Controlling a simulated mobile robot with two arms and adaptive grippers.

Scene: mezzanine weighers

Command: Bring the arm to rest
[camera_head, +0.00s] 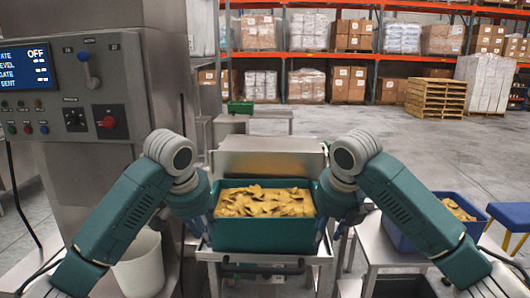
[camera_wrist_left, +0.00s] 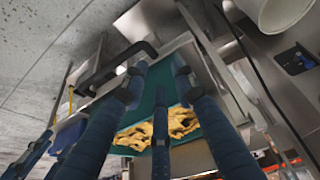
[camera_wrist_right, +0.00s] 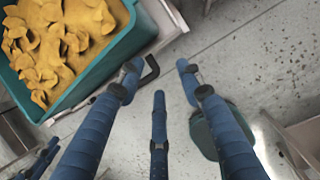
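A teal bin (camera_head: 262,236) full of yellow chips (camera_head: 265,202) stands upright on a metal stand in front of me. My left gripper (camera_head: 203,228) is beside the bin's left side, pointing down. In the left wrist view its fingers (camera_wrist_left: 158,78) are spread, with the teal bin wall (camera_wrist_left: 148,92) seen between them; I cannot tell whether they touch it. My right gripper (camera_head: 333,228) is beside the bin's right side. In the right wrist view its fingers (camera_wrist_right: 158,75) are spread and empty over the floor, and the bin (camera_wrist_right: 105,62) is apart from them at upper left.
A weigher cabinet (camera_head: 100,85) with a screen reading OFF stands at left, above a white bucket (camera_head: 140,265). A blue bin (camera_head: 400,232) with chips sits on a table at right. A blue-topped stool (camera_head: 512,214) is further right. Open floor lies behind, before pallet racks.

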